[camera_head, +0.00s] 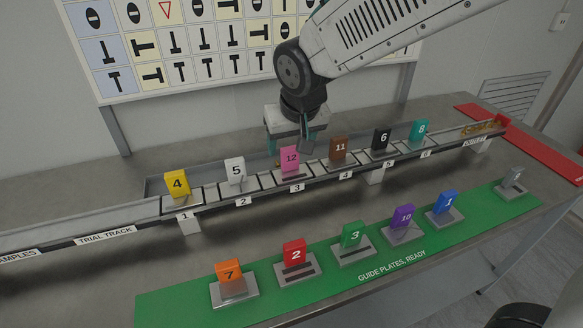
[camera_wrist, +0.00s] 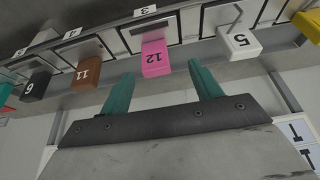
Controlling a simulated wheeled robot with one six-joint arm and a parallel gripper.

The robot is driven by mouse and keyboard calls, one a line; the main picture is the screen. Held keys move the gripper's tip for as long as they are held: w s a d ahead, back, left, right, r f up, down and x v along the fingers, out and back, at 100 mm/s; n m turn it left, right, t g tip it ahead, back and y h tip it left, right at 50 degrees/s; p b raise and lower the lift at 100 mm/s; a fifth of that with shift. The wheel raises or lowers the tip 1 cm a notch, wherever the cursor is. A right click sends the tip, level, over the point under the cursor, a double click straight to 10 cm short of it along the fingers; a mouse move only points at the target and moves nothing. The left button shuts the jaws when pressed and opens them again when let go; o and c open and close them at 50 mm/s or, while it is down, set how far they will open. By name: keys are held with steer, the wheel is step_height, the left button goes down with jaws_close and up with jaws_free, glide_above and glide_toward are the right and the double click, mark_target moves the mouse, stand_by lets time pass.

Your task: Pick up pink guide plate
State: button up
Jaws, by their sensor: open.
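The pink guide plate (camera_head: 290,158), marked 12, stands upright on the trial track (camera_head: 263,195) at position 3. It also shows in the wrist view (camera_wrist: 155,58), just beyond and between my two green fingers. My gripper (camera_head: 303,147) hangs over the track just behind and above the pink plate in the head view. In the wrist view my gripper (camera_wrist: 163,88) is open, with nothing between the fingers. The plate's lower end meets the track slot.
On the track, the white plate 5 (camera_head: 235,170) stands left of the pink one and the brown plate 11 (camera_head: 339,150) right. Yellow 4 (camera_head: 177,184), black 6 (camera_head: 381,138) and teal 8 (camera_head: 419,131) stand further out. A green mat (camera_head: 330,286) in front holds several numbered plates.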

mark_target(291, 152)
steer(key=x, duration=0.5)
steer(key=shift+w+d+f, duration=0.1)
steer(key=shift+w+d, duration=0.05)
steer(key=shift+d, duration=0.2)
steer(key=c, duration=1.2)
steer(key=shift+c, duration=0.3)
